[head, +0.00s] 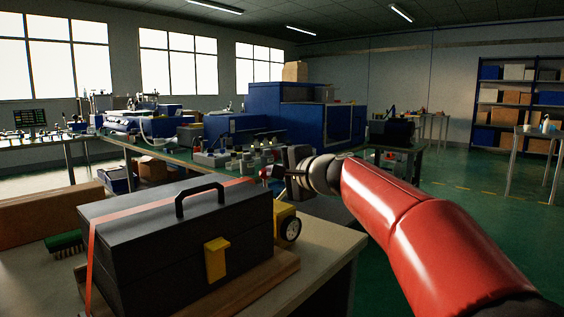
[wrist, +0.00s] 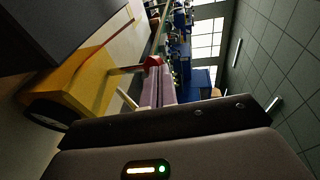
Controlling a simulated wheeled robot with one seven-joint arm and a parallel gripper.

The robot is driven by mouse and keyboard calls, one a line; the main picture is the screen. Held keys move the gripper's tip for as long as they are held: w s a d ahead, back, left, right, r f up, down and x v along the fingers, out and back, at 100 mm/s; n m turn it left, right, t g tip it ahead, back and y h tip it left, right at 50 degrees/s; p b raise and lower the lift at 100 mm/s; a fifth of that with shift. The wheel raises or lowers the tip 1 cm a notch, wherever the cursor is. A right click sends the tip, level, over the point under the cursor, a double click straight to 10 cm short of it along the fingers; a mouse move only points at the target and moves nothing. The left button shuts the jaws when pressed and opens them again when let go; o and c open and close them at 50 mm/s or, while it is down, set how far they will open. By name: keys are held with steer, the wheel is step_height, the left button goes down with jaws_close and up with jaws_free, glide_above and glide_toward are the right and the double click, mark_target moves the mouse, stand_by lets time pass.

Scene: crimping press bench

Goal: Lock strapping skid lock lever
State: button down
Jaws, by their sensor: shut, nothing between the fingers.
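A black toolbox (head: 150,240) with a handle and yellow latch sits on a wooden skid (head: 245,290), with a red strap (head: 91,265) around it. Behind its right end is a yellow unit (head: 284,212) with a dark wheel (head: 290,229); it also shows in the wrist view (wrist: 80,88). A thin lever with a red end (wrist: 153,61) rises from the unit. My gripper (head: 279,172) is shut and empty, above the unit. In the wrist view its fingertips (wrist: 154,72) are right by the red end; I cannot tell whether they touch. The toolbox hides part of the unit.
A green brush (head: 63,241) and a brown box (head: 45,213) lie left of the toolbox. A bench with blue machines (head: 240,130) and small items stands behind. The tabletop (head: 330,243) right of the yellow unit is clear.

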mark_target(263, 169)
steer(key=shift+w+a+r, duration=0.2)
steer(key=shift+w+a, duration=0.25)
steer(key=shift+a, duration=0.1)
steer(key=shift+w+a+r, duration=0.2)
steer(key=shift+w+a, duration=0.2)
steer(key=shift+a, duration=0.1)
steer(key=shift+w+a, duration=0.55)
steer(key=shift+a, duration=0.2)
steer(key=shift+r, duration=0.1)
steer(key=shift+s+d+r+p, duration=0.1)
steer(key=shift+r+p, duration=0.15)
steer(key=shift+p, duration=0.1)
steer(key=s+d+r+p, duration=0.1)
steer(key=s+d+r, duration=0.5)
steer(key=s+r, duration=0.1)
steer(key=shift+s+d+r, duration=0.15)
steer(key=shift+s+r, duration=0.25)
steer(key=shift+r, duration=0.5)
steer(key=shift+f, duration=0.1)
